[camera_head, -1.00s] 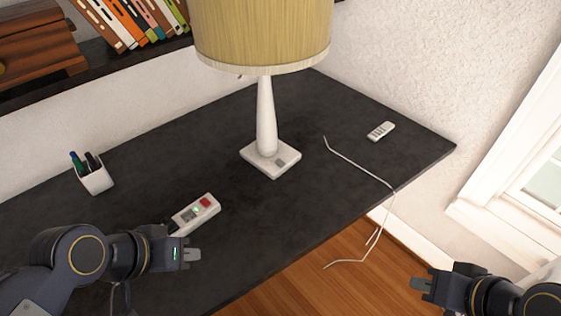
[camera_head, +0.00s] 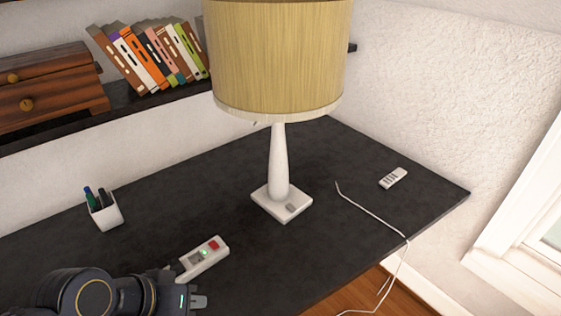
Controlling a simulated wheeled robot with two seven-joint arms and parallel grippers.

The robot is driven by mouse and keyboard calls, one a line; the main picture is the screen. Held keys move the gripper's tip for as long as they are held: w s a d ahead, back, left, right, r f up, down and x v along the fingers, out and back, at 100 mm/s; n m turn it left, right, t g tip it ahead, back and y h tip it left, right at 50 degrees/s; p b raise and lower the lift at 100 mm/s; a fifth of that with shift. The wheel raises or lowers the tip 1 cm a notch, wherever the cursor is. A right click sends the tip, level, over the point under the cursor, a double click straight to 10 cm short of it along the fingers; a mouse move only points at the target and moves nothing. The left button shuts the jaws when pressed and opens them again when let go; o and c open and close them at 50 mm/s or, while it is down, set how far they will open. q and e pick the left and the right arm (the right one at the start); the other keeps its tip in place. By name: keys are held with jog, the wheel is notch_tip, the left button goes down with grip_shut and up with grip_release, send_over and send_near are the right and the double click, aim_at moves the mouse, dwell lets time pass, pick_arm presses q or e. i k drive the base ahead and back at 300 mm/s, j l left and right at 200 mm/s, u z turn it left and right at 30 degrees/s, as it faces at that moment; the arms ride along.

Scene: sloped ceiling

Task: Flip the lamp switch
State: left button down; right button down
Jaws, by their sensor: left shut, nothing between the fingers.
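The lamp stands upright on the dark desk (camera_head: 330,250), with a tan shade (camera_head: 280,60), a white stem and a square white base (camera_head: 272,206). A small grey switch (camera_head: 291,208) shows on the top of the base, at its front right. My left gripper (camera_head: 199,299) is at the bottom of the view, shut and empty, in front of and left of the lamp base and well apart from it. My right gripper is out of view.
A white power strip (camera_head: 190,266) with a red switch and green light lies just behind my left gripper. A pen cup (camera_head: 106,216) stands at left, a remote (camera_head: 393,178) at right. A white cable (camera_head: 375,216) crosses the right edge. Desk around the base is clear.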

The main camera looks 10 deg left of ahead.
aim_at(289, 206)
jog(key=i+l+u, duration=0.15)
jog(key=l, duration=0.35)
jog(key=l+u, duration=0.15)
jog(key=l, duration=0.35)
jog(key=i+l+u, duration=0.1)
jog(key=i+l, duration=0.15)
jog(key=i+l+u, duration=0.1)
jog(key=l, duration=0.35)
jog(key=i+l+u, duration=0.1)
jog(key=i+l, duration=0.2)
